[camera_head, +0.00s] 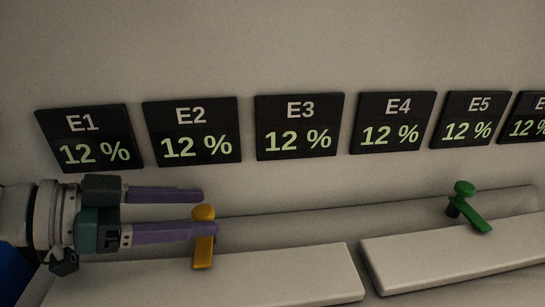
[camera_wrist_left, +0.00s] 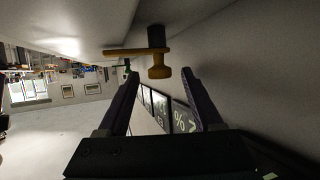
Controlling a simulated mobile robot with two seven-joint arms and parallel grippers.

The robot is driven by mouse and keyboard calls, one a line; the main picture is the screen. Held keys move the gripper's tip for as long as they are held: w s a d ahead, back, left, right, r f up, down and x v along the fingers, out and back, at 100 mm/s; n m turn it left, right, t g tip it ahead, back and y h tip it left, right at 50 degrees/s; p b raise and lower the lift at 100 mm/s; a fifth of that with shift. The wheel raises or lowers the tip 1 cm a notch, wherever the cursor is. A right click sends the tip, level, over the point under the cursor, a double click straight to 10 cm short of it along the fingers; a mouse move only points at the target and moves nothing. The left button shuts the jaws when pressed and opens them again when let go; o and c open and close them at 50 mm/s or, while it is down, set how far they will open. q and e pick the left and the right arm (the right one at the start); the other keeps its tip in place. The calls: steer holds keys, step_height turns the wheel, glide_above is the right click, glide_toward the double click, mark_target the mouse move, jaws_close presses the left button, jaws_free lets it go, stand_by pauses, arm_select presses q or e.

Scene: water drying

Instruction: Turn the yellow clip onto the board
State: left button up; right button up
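The yellow clip (camera_head: 203,257) is at the lower left of the head view, with a round knob on top and a flat bar. Its bar points down the picture and overlaps the back edge of the left white board (camera_head: 285,275); I cannot tell whether they touch. My left gripper (camera_head: 210,212) is open, its two purple fingers on either side of the knob. The lower finger hides part of the clip. In the left wrist view, the clip's knob (camera_wrist_left: 159,71) lies between the fingertips (camera_wrist_left: 160,75), with no clear contact. My right gripper is not in view.
A green clip (camera_head: 475,218) stands at the right, behind a second pale board (camera_head: 455,258). A narrow gap separates the boards. Several dark display panels, such as E3 (camera_head: 300,127), hang on the wall above. The ledge between the clips is clear.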

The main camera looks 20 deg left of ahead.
arm_select(q)
steer(key=shift+s, duration=0.1)
steer(key=p+v, duration=0.3)
steer(key=v, duration=0.6)
steer(key=shift+s+a+r, duration=0.25)
steer(key=shift+s, duration=0.1)
stand_by(0.4)
